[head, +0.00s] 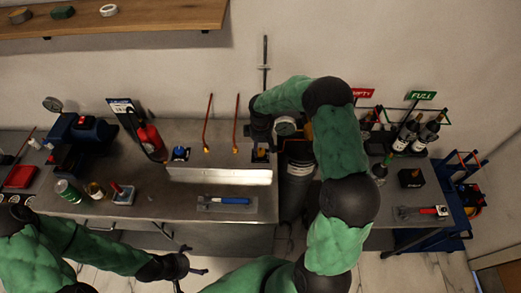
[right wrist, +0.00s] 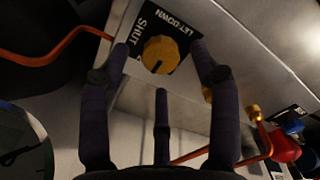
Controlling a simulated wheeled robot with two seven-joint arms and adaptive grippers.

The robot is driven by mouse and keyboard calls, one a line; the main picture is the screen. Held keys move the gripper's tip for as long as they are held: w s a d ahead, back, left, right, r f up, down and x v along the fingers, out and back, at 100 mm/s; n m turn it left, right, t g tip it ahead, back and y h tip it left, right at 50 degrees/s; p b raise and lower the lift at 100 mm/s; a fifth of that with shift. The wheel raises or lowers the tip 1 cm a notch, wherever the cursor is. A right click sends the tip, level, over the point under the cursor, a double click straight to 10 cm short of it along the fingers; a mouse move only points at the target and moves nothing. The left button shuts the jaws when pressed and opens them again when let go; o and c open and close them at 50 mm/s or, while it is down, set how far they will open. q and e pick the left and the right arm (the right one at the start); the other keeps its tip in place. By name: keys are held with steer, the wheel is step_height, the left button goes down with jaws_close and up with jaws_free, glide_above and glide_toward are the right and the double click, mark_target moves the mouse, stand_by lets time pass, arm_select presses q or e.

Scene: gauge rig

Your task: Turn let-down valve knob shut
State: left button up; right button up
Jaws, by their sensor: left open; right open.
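The let-down valve knob (right wrist: 160,54) is yellow-orange and round, on a black plate marked SHUT and LET-DOWN in the right wrist view. Its dark pointer line points toward the lower edge of the picture, and the word SHUT is to its upper left. My right gripper (head: 261,138) is at the back of the bench; in the right wrist view its dark fingers are spread, with the knob between the tips. I cannot tell whether they touch it. In the head view my arm and gripper largely hide the knob. My left gripper (head: 183,264) is open and empty before the bench front.
A pale metal panel (head: 220,176) stands on the bench (head: 150,210). Orange pipes (head: 208,122) rise behind it. A blue-handled tool (head: 228,201) lies in front. A dark cylinder (head: 296,185) and a gauge (head: 285,126) stand by my right arm, with bottles (head: 407,133) further right.

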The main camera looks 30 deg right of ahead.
mark_target(260, 153)
steer(key=shift+f, duration=1.15)
steer(key=c, duration=1.1)
steer(key=shift+c, duration=0.2)
steer(key=m+b, duration=0.3)
steer(key=m, duration=0.1)
steer(key=shift+f, duration=0.15)
steer(key=m+b, duration=0.3)
steer(key=m, duration=0.1)
steer(key=shift+a+m, duration=0.1)
steer(key=shift+m, duration=0.3)
steer(key=m+b, duration=0.2)
steer(key=m, duration=0.2)
steer(key=shift+m, duration=0.3)
steer(key=m+b, duration=0.1)
steer(key=m, duration=0.3)
steer(key=shift+s+m+b, duration=0.1)
steer(key=shift+m+b, duration=0.2)
